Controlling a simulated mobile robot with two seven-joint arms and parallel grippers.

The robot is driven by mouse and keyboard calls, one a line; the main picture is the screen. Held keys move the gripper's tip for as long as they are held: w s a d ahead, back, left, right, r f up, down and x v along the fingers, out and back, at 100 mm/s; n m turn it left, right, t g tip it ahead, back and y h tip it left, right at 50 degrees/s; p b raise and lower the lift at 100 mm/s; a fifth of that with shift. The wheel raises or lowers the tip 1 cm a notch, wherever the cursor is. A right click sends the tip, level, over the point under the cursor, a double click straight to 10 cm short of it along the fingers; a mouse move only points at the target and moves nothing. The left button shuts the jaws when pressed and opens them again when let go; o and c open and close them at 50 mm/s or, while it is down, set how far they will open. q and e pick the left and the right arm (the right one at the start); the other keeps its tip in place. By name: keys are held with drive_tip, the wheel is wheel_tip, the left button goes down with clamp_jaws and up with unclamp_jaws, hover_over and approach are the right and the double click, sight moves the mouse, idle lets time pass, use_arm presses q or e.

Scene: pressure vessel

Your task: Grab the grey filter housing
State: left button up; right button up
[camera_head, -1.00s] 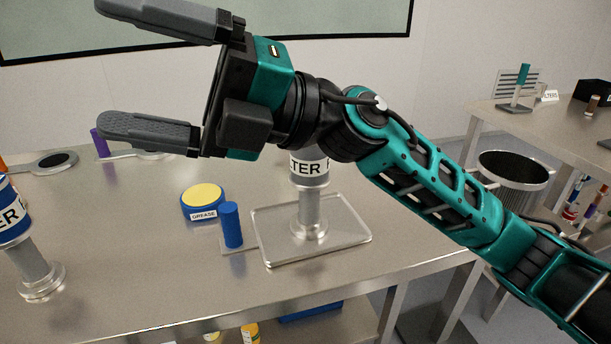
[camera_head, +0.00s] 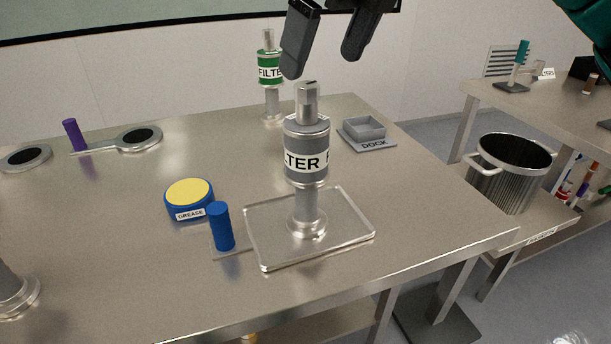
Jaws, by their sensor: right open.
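The grey filter housing (camera_head: 307,172) stands upright on a metal stem over a clear square tray (camera_head: 350,232) near the front of the steel table. It has a grey band, a white label with part of the word FILTER, and a narrow top post. My right gripper (camera_head: 318,66) is open and empty, with its two dark fingers pointing down above the housing's top post. The fingers look apart from the housing; their exact depth is hard to tell. My left gripper is out of view.
A green-banded filter housing (camera_head: 270,72) stands behind. A grey DOCK tray (camera_head: 367,143) lies back right. A blue GREASE tin (camera_head: 189,198) and a blue cylinder (camera_head: 221,226) are left of the clear tray. A purple cylinder (camera_head: 75,135) stands farther left. A steel pot (camera_head: 508,175) is right.

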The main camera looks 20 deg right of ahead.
sight(313, 87)
drive_tip(key=x, duration=1.1)
drive_tip(key=shift+w+d, duration=0.1)
drive_tip(key=shift+r, duration=0.1)
clamp_jaws()
idle(0.5)
